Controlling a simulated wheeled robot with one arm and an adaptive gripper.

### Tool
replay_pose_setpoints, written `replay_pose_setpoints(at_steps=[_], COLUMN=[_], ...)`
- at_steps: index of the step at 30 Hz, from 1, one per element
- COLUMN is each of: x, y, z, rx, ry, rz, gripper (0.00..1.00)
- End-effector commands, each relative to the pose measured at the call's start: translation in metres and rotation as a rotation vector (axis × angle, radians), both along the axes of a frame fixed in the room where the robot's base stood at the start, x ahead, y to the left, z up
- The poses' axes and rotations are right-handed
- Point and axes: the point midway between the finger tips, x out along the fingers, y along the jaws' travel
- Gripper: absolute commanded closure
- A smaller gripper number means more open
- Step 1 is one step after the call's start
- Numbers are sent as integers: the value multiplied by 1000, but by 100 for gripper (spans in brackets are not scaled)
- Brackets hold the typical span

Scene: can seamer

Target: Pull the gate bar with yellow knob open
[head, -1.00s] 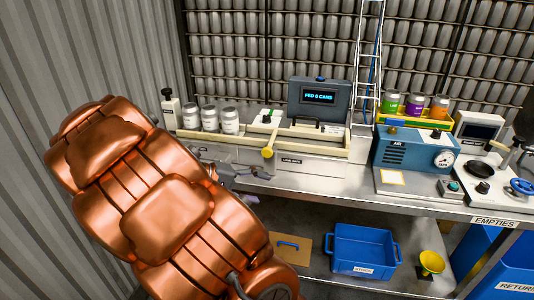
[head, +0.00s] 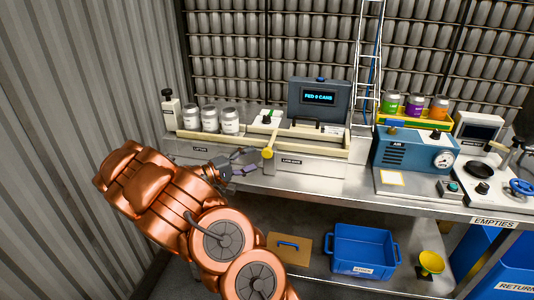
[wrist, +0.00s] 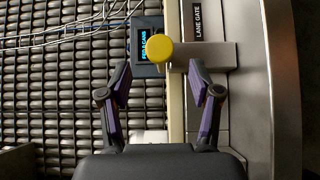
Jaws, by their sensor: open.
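The yellow knob (head: 268,154) sits on the end of the gate bar (head: 272,139) at the front of the can lane, beside the "LANE GATE" label (head: 291,161). In the wrist view the yellow knob (wrist: 159,49) lies ahead of my gripper, near the line between the fingers, with the pale gate bar (wrist: 215,56) extending to the right of it. My gripper (wrist: 160,75) is open, with its two purple-padded fingers apart and nothing between the tips. In the head view my gripper (head: 250,162) is just left of the knob; contact is not visible.
Several white-lidded cans (head: 210,119) stand in the lane on the left. A grey display box (head: 318,102) reads "FED 0 CANS". A blue air unit (head: 408,150) stands to the right. A blue bin (head: 362,250) and a yellow funnel (head: 430,263) are on the lower shelf.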

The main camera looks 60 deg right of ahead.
Motion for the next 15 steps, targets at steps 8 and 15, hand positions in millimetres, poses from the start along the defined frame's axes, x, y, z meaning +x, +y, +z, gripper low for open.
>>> replay_pose_setpoints(at_steps=[8,15], x=[-19,-27], y=[-37,-57], z=[3,1], rx=[1,1], ry=[4,3], rz=[-5,-3], gripper=[37,37])
